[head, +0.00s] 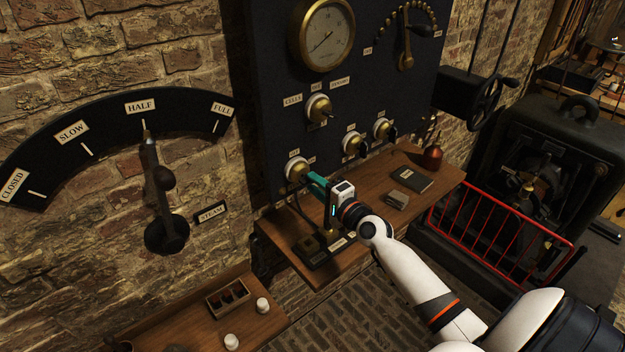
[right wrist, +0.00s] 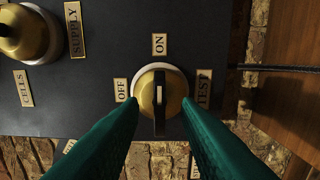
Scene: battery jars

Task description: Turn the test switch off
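The test switch (head: 296,169) is a brass knob at the lower left of the dark panel. In the right wrist view, the test switch (right wrist: 146,92) has a black handle with a white mark. The handle stands vertical in that view, its marked end toward the ON label (right wrist: 159,44). The OFF label (right wrist: 121,90) is left of the knob and the TEST label (right wrist: 204,89) right. My right gripper (head: 311,178) is at the switch; its green fingertips (right wrist: 162,104) are spread either side of the handle, with visible gaps. My left gripper is not in view.
Above on the panel is the cells supply switch (head: 317,107); two more knobs (head: 354,144) (head: 382,129) are to the right. Below is a wooden shelf (head: 440,180) with a notebook (head: 411,179) and a red-brown bottle (head: 433,155). A steam lever (head: 160,180) is at left.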

